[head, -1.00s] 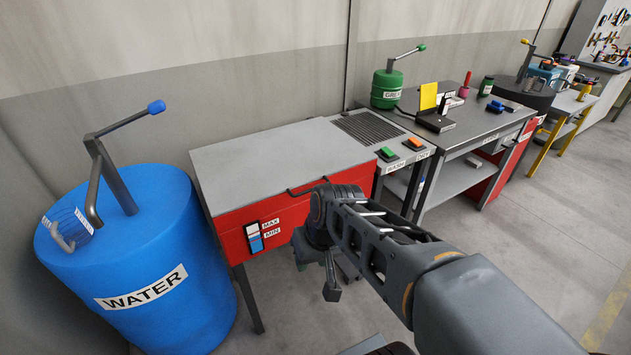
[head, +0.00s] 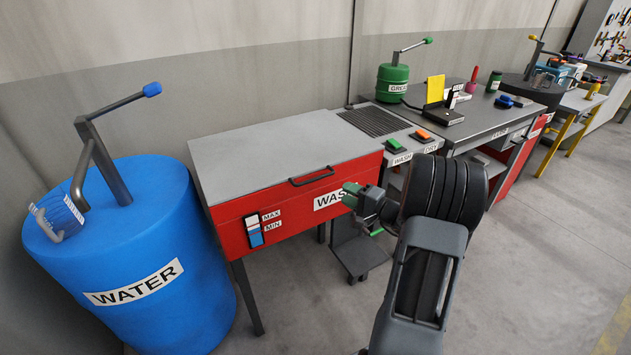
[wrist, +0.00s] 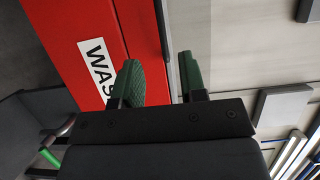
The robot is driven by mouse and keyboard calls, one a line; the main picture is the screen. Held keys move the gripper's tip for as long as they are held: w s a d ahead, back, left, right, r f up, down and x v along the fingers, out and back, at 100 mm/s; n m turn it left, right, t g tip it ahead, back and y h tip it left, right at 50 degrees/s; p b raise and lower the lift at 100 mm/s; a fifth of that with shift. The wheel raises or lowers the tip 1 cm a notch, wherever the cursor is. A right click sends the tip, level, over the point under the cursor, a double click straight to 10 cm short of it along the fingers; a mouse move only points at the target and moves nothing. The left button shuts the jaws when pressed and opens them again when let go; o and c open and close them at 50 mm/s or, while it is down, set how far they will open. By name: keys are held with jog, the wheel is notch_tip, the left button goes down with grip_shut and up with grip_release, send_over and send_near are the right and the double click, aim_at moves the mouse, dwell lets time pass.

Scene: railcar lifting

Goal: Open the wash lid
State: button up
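The wash unit is a red box (head: 228,230) with a flat grey lid (head: 280,140), which lies shut. A dark bar handle (head: 312,176) is at the lid's front edge. My gripper (head: 350,191) is just in front of the red face, by the right end of the WASH label, to the right of and below the handle, apart from it. In the wrist view its green fingers (wrist: 160,78) are spread with nothing held between them. The red front (wrist: 85,45) with the label fills the left of that view. A dark edge there may be the handle or lid rim; I cannot tell.
A blue water barrel (head: 135,250) with a lever stands left of the unit. Floor at right is clear.

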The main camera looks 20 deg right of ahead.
aim_at(317, 180)
jog(key=p+x, duration=0.1)
jog(key=x, duration=1.1)
jog(key=shift+a+p, duration=0.15)
jog(key=shift+p, duration=0.2)
grip_shut()
